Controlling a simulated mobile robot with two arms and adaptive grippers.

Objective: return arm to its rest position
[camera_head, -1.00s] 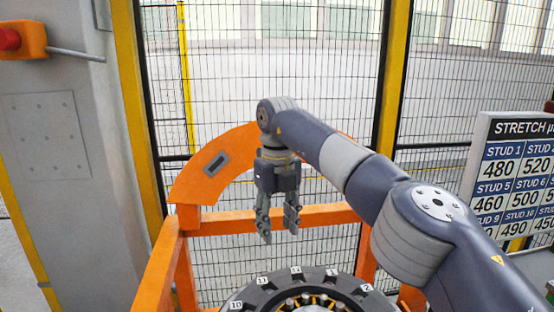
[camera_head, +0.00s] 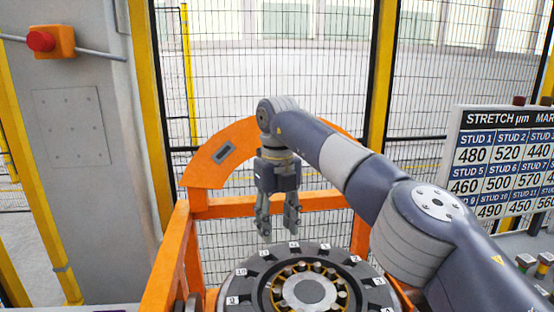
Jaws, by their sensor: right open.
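My right arm reaches in from the lower right, and its right gripper (camera_head: 278,230) hangs pointing down, fingers apart, with nothing between them. It is in front of the orange frame (camera_head: 318,202) and, in the picture, just above the back rim of the dark round wheel hub (camera_head: 255,287). I cannot tell the exact height of the fingertips over the hub. The hub carries small white number tags around its rim and a ring of studs around a grey centre. My left gripper is not in the picture.
A black mesh fence (camera_head: 300,100) with yellow posts stands behind. A grey column (camera_head: 75,180) with a red stop button (camera_head: 41,41) is at the left. A stud stretch board (camera_head: 505,165) stands at the right, close to my arm, above a few coloured buttons (camera_head: 541,265).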

